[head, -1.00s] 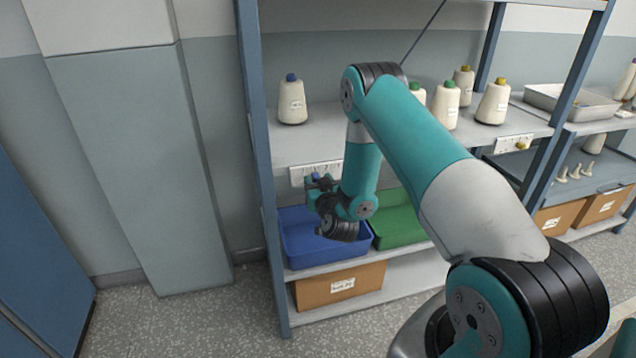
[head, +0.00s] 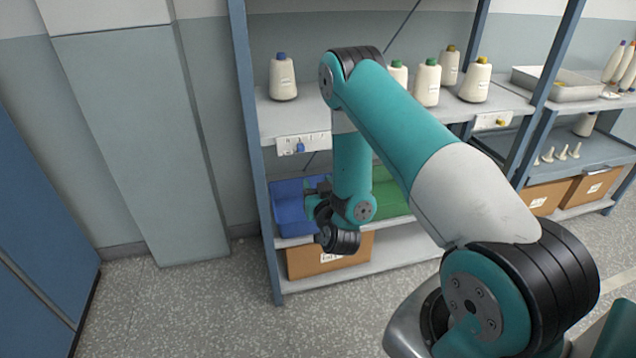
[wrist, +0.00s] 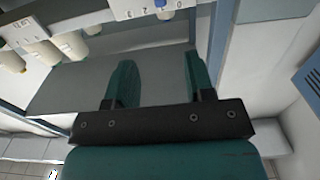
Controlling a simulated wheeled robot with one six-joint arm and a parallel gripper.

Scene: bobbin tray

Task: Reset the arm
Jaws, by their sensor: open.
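My gripper (wrist: 160,84) shows in the wrist view with its two teal fingers apart and nothing between them. In the head view my gripper (head: 312,202) is small and partly hidden by my wrist. It is in front of the shelf rack, by the blue bin (head: 290,222). My arm is bent, with the forearm hanging down in front of the shelf.
A cone with a blue top (head: 283,78) stands on the upper shelf (head: 285,118). Several green- and yellow-topped cones stand to the right. A green bin (head: 390,203) and a cardboard box (head: 300,262) are below. The floor at left is clear.

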